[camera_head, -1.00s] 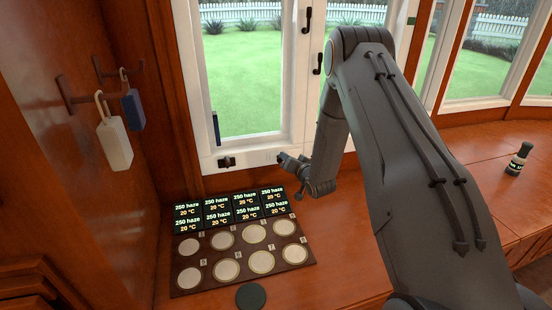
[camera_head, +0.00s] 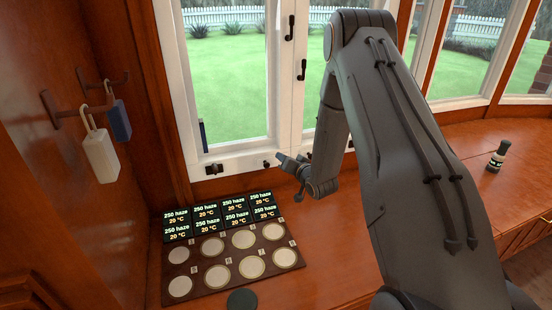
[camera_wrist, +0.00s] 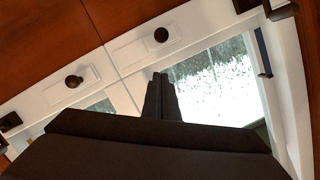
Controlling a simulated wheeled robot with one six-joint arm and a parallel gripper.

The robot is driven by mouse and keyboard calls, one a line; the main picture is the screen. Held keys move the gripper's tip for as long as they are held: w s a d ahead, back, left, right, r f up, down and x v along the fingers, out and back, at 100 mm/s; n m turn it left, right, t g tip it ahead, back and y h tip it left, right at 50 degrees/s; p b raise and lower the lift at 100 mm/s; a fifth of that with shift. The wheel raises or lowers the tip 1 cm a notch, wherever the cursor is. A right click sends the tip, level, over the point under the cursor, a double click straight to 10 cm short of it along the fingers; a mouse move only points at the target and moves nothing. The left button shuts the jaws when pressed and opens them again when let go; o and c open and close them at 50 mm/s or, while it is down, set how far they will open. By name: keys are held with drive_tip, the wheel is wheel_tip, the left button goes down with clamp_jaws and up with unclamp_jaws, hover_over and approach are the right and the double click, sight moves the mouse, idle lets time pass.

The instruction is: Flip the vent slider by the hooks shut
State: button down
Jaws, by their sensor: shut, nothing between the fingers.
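The vent slider by the hooks is a dark round knob (camera_head: 266,164) on the white bottom rail of the left window. In the wrist view its knob (camera_wrist: 161,35) sits toward the right end of a pale plate (camera_wrist: 130,45). My gripper (camera_head: 281,156) is shut and empty, just right of the knob in the head view, with a small gap in the picture. In the wrist view the dark fingers (camera_wrist: 160,78) point at the rail below the knob. Whether they touch the rail cannot be told. The hooks (camera_head: 50,107) are on the left wall, holding a white tag and a blue tag.
A second knob (camera_wrist: 74,81) is on the neighbouring sash. A black latch (camera_head: 213,169) is left on the rail. A board of pale discs and small displays (camera_head: 236,240) lies below the window.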

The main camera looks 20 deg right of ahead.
drive_tip(key=v, duration=0.5)
drive_tip(key=shift+s+d+r, duration=0.1)
drive_tip(key=shift+s, duration=0.3)
drive_tip(key=s+a+r+n+g+h, duration=0.1)
drive_tip(key=s+a+r+g, duration=0.2)
drive_tip(key=s, duration=0.9)
drive_tip(key=s+a+r+n+g+h+p, duration=0.1)
drive_tip(key=s+a+r+n+g, duration=0.1)
drive_tip(key=s+r+g, duration=0.2)
drive_tip(key=s+a+r+n+g+p, duration=0.1)
drive_tip(key=s+a+r+g, duration=0.2)
drive_tip(key=s+g, duration=0.5)
drive_tip(key=s+r, duration=0.1)
drive_tip(key=s, duration=1.2)
drive_tip(key=shift+a+n+h, duration=0.35)
drive_tip(key=shift+n+h, duration=0.05)
drive_tip(key=shift+r, duration=0.1)
